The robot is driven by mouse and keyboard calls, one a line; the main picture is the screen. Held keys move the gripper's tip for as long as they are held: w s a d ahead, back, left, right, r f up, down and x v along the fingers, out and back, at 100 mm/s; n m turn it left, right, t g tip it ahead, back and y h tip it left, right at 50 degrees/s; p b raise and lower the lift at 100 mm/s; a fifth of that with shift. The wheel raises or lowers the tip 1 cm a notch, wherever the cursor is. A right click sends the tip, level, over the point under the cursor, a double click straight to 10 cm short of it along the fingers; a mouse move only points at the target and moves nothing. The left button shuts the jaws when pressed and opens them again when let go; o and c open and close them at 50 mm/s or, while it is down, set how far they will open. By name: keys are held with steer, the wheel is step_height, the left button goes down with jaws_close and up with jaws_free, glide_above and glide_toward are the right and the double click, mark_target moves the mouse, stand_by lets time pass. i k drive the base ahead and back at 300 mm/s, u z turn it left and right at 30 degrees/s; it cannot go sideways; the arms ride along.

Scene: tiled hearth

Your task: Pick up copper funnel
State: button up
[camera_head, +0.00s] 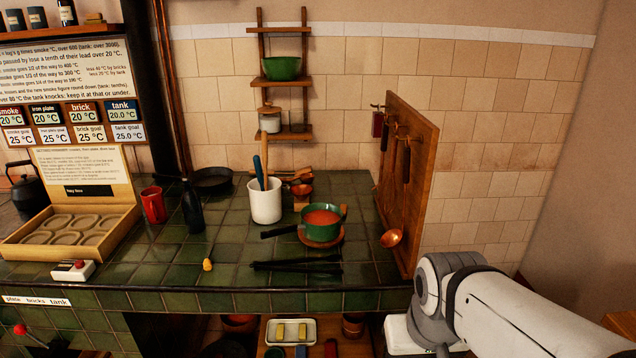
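Small copper-coloured pieces (301,189) stand on the green tiled hearth top, just right of and behind a white crock (265,203). One of them may be the copper funnel, but they are too small and overlapped to tell its shape. A copper ladle bowl (391,238) hangs low on the wooden board at the right. My arm shows at the lower right, in front of the hearth's right end. My gripper is not in view, so I cannot see whether it is open or holds anything.
A green pan of red contents (320,219) sits on a round wooden board. Black tongs (296,265) lie near the front edge. A dark bottle (192,208) and red mug (153,205) stand left. The upright wooden board (410,180) closes the right side. The front-centre tiles are mostly clear.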

mark_target(301, 191)
steer(key=z, duration=0.1)
steer(key=i, duration=1.15)
steer(key=u, duration=0.5)
